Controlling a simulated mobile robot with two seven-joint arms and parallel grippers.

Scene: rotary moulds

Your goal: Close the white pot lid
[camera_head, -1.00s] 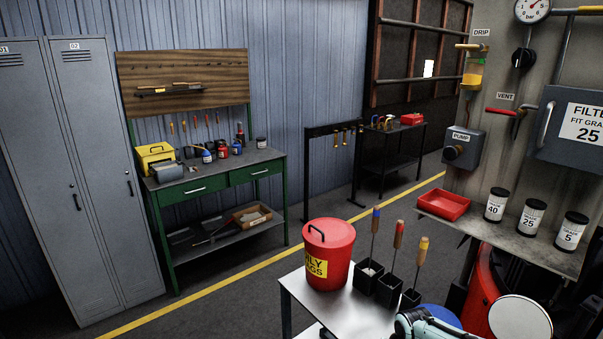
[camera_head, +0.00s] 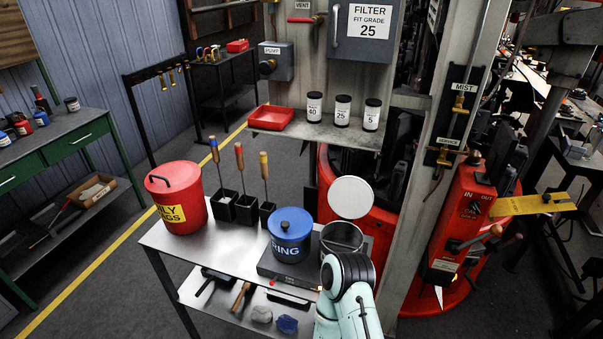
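The white round lid (camera_head: 350,197) stands raised, its broad face toward me, behind the pot. The pot (camera_head: 342,238) is an open round vessel with a pale rim, and its mouth is uncovered. It stands on a dark flat unit on the metal bench, to the right of a blue lidded pot (camera_head: 290,236). A pale teal and black arm link of mine covers the front lower side of the open pot. Neither gripper shows in the view.
The metal bench (camera_head: 230,252) also holds a red lidded bucket (camera_head: 187,215) and several dark holders with handled tools (camera_head: 240,207). A shelf (camera_head: 320,132) behind has a red tray (camera_head: 270,117) and labelled jars. A pillar and red machine (camera_head: 465,220) stand to the right.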

